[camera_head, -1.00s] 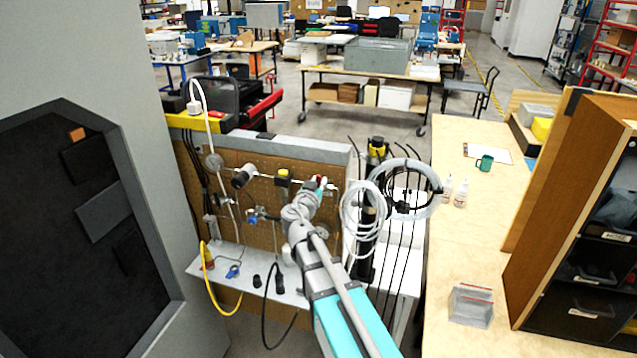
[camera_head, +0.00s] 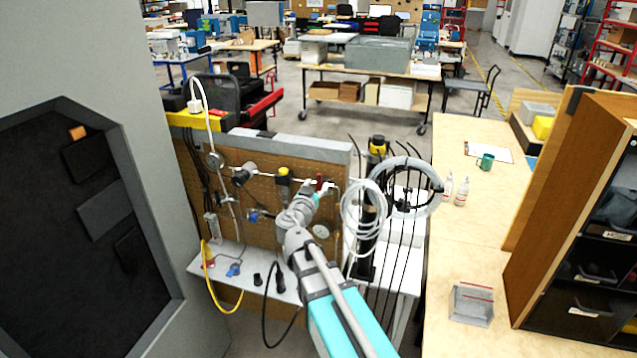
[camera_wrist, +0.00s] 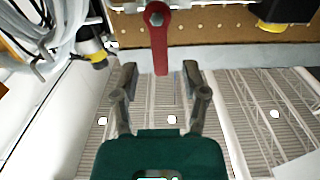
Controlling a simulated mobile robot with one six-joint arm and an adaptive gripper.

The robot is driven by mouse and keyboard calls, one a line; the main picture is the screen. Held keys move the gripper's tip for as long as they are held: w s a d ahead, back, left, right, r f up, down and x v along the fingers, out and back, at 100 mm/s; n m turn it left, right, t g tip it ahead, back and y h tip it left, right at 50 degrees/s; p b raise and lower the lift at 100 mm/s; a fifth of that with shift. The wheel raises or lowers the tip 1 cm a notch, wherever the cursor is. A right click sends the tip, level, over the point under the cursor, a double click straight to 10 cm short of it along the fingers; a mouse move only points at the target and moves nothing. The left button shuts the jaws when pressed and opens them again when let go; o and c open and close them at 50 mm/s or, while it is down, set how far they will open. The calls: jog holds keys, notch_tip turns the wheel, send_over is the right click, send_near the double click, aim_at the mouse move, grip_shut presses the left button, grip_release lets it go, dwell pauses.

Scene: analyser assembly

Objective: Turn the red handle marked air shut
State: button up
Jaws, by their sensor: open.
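The red handle (camera_wrist: 159,42) shows in the wrist view as a flat red lever with a grey bolt at its pivot end. Its free end points toward my gripper (camera_wrist: 159,80) and appears between the two fingertips, with a gap on each side. I cannot tell from this view whether the fingers reach it in depth. My gripper is open and empty. In the head view the red handle (camera_head: 319,181) stands upright on the pipe along the pegboard, just beyond my wrist. My wrist hides part of the pipework there, and no marking on the handle is readable.
A yellow-topped fitting (camera_head: 283,173) sits left of the handle, and a blue valve handle (camera_head: 253,217) is lower left. A coiled clear hose (camera_head: 363,219) hangs close on the right. A gauge (camera_head: 320,231) is below. A white shelf (camera_head: 215,272) juts out under the pegboard.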

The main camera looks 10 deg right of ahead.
jog(key=v, duration=0.8)
jog(key=shift+s+a, duration=0.2)
jog(key=shift+s, duration=0.15)
jog(key=shift+d, duration=0.1)
jog(key=s+d+f+g, duration=0.6)
jog(key=d+f+g, duration=0.3)
jog(key=f, duration=0.3)
jog(key=s+a+f+n+g+y, duration=0.4)
jog(key=s+f+n+g+y, duration=0.2)
jog(key=s+y, duration=0.3)
jog(key=shift+a+f+g, duration=0.15)
jog(key=shift+f+g, duration=0.15)
jog(key=shift+f, duration=0.25)
jog(key=shift+s, duration=0.1)
